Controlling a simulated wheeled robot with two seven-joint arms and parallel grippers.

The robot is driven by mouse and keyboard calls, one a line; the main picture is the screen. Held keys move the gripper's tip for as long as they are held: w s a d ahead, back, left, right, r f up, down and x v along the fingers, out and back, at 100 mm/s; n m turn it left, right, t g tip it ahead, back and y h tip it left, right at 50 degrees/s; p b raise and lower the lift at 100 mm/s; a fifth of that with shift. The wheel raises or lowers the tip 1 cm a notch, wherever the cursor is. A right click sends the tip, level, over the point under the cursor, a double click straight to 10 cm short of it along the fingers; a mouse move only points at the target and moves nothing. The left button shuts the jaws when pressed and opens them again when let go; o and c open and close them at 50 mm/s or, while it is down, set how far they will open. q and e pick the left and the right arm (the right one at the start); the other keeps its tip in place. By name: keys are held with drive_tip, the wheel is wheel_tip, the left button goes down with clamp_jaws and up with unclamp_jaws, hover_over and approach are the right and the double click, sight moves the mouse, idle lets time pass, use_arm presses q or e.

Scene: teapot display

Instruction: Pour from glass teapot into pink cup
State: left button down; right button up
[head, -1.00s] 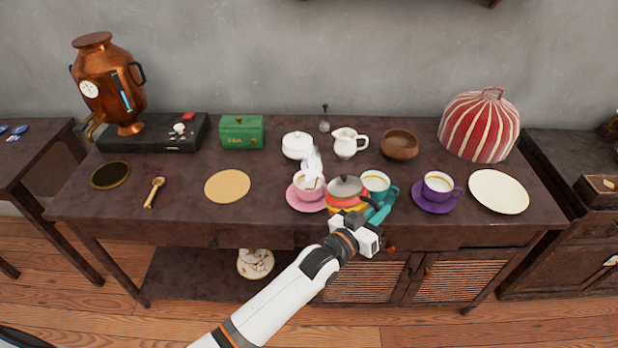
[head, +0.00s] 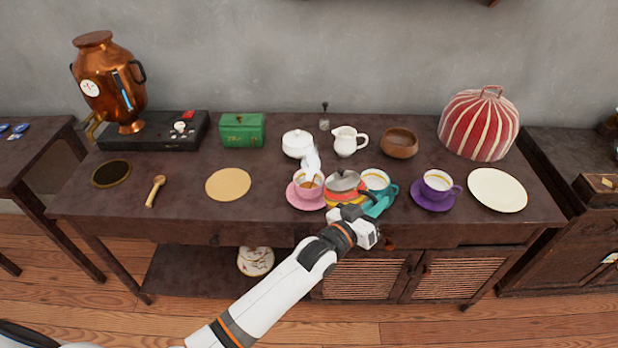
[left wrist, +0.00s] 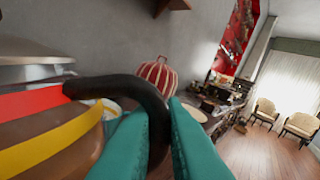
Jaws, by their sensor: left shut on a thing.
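The teapot (head: 346,194) has a grey lid and red and yellow bands. It is just right of the pink cup (head: 308,192), tipped toward it. In the left wrist view, the teapot body (left wrist: 60,140) shows brown below its bands. My left gripper (head: 354,212) is shut on its black handle; the teal fingers (left wrist: 160,140) clasp it in the wrist view. The pink cup stands upright on a pink saucer (head: 297,204), with amber liquid inside and white steam above. The spout and any stream are not clear. My right gripper is not in view.
A teal cup (head: 375,180) stands close behind and right of the teapot. A purple cup (head: 437,186) and a cream plate (head: 497,190) are farther right. A white sugar bowl (head: 298,145) and creamer (head: 346,143) stand behind. A round tan mat (head: 228,184) lies left.

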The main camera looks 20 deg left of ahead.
sight(372, 193)
use_arm(q)
drive_tip(key=shift+w+a+r+n+p, duration=0.25)
drive_tip(key=shift+a+r+n, duration=0.1)
drive_tip(key=shift+r, duration=0.3)
drive_tip(key=shift+w+a+r+n+p, duration=0.15)
drive_tip(key=shift+a+r+n+p, duration=0.15)
drive_tip(key=shift+r, duration=0.35)
idle(3.8)
drive_tip(key=s+d+f+m+b, duration=0.2)
drive_tip(key=d+f+m+b, duration=0.2)
drive_tip(key=f, duration=0.4)
drive_tip(key=shift+s+d+f+m+b, duration=0.15)
drive_tip(key=shift+f+m+b, duration=0.1)
drive_tip(key=shift+m+b, duration=0.3)
drive_tip(key=s+a+r+n+t+y+p, duration=0.1)
drive_tip(key=s+a+r+n+y, duration=0.2)
drive_tip(key=s+a, duration=0.6)
drive_tip(key=s+a+r+n+t+y+p, duration=0.1)
drive_tip(key=s+a+r+y, duration=0.4)
drive_tip(key=s+a, duration=0.5)
wheel_tip(372, 193, up, 3)
drive_tip(key=shift+s+a+f+n+y+p, duration=0.15)
drive_tip(key=shift+a+n+y+p, duration=0.3)
drive_tip(key=shift+a+n, duration=0.55)
